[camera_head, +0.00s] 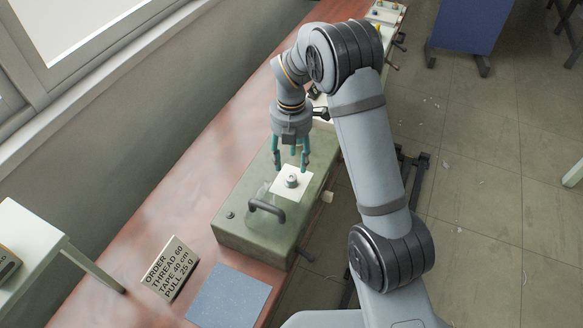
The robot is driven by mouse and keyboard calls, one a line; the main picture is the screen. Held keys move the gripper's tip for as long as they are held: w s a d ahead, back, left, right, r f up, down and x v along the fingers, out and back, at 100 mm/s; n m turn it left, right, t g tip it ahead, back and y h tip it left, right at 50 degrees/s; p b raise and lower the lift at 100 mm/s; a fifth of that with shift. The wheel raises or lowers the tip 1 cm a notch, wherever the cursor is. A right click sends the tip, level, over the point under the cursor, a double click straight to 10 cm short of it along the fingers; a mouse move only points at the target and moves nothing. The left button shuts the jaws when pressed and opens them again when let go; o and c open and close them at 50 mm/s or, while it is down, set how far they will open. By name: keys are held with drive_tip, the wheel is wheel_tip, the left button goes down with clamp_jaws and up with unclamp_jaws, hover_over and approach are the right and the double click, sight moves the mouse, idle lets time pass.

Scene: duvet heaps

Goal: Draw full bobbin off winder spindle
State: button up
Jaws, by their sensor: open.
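A small round grey-and-white piece, which looks like the bobbin (291,181), sits on a pale square plate on top of a green box-shaped machine, apparently the winder (237,228). It is too small to tell how much thread it carries, and the spindle cannot be made out. My gripper (291,165) points down with its teal fingers spread apart. In this view the fingertips lie just above the bobbin, one to each side. Nothing shows between them, and I cannot tell the exact height gap.
A dark curved handle (267,208) stands on the winder just in front of the bobbin. The bench left of the winder is clear.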

sight(291, 177)
wheel_tip(291, 177, down, 8)
drive_tip(key=shift+r+p, duration=0.25)
drive_tip(key=shift+p, duration=0.35)
drive_tip(key=shift+c, duration=0.6)
clamp_jaws()
drive_tip(key=shift+r, duration=0.15)
drive_tip(key=shift+r+p, duration=1.75)
drive_tip(key=shift+r, duration=0.4)
